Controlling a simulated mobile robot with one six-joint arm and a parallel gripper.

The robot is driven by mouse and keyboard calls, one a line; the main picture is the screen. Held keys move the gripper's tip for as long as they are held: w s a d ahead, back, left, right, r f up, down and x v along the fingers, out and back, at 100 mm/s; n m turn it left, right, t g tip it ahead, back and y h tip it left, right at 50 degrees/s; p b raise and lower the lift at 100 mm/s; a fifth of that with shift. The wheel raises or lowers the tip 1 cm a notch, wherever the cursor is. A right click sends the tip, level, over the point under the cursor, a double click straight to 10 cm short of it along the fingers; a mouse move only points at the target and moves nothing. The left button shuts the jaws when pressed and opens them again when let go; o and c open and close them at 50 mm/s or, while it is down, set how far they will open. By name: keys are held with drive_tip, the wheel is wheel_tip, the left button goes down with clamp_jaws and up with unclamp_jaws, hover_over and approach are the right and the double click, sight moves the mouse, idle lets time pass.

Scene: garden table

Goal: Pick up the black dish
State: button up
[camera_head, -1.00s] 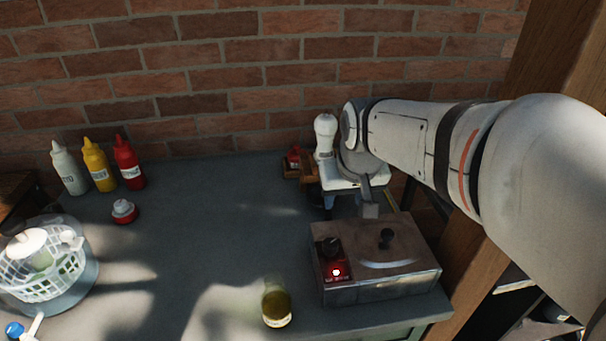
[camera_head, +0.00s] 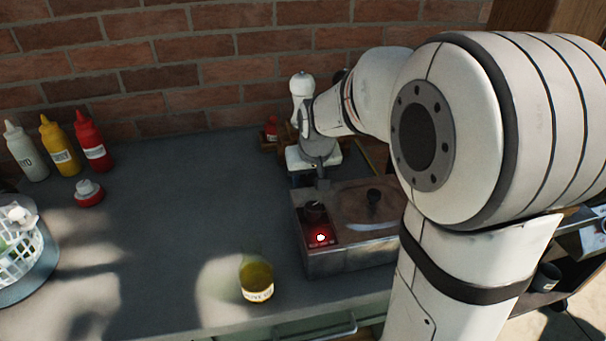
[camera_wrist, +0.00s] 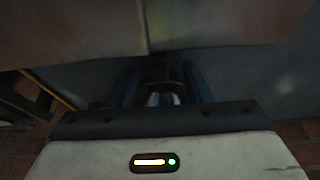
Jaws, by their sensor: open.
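I cannot clearly make out a black dish in either view. My gripper (camera_head: 318,172) is low over the back of the table, just behind the metal box cooker, and its body hides what lies beneath it. In the wrist view the two blue fingers of my gripper (camera_wrist: 158,88) stand apart. Something dark with a pale part shows between them, too dim to name. I see nothing clearly held.
The metal cooker (camera_head: 352,262) stands close in front of my gripper. The table's middle is clear. A dark cup (camera_head: 546,277) sits on a shelf at right.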

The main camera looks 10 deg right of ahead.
drive_tip(key=shift+w+f, duration=0.15)
drive_tip(key=shift+f, duration=0.3)
clamp_jaws()
